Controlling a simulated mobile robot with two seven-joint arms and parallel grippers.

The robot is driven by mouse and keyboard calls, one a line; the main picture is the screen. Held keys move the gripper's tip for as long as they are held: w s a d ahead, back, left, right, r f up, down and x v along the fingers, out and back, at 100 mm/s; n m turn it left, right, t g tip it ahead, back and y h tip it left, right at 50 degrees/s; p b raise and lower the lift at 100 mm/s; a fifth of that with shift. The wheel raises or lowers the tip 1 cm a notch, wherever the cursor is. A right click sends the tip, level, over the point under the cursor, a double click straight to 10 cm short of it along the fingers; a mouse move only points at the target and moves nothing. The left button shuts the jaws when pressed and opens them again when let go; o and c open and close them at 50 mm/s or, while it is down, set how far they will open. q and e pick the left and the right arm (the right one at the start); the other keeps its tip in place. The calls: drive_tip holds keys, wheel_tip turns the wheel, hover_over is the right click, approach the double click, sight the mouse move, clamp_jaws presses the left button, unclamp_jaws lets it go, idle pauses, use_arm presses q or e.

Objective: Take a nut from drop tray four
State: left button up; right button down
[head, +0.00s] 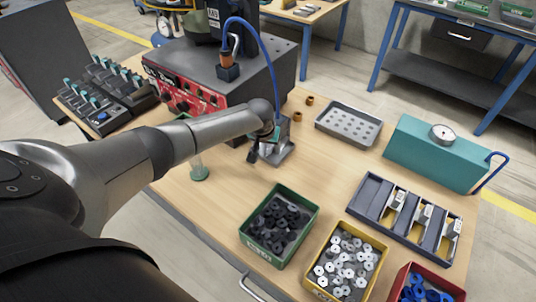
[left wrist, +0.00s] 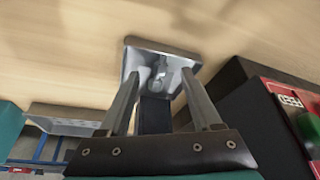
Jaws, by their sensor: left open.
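My left gripper (head: 254,154) is in the middle of the head view, at the front of the red-fronted machine. In the left wrist view my left gripper (left wrist: 160,82) is open, its two fingers apart over a small grey metal tray (left wrist: 185,60). A small shiny piece lies between the fingertips in that view; I cannot tell for sure that it is a nut. The metal tray (head: 278,157) also shows in the head view, partly behind the gripper. I can read no number on it, so I cannot tell whether it is drop tray four. My right gripper is not in view.
A green bin (head: 247,237) of dark parts, a yellow bin (head: 313,286) of washers and a red bin (head: 458,292) of blue parts stand at the front. A slotted grey tray (head: 362,207), a perforated tray (head: 345,108) and a teal box (head: 435,165) are to the right.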

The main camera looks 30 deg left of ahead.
sight(267, 153)
use_arm(q)
drive_tip(key=shift+b+x, duration=0.55)
drive_tip(key=shift+x, duration=0.75)
clamp_jaws()
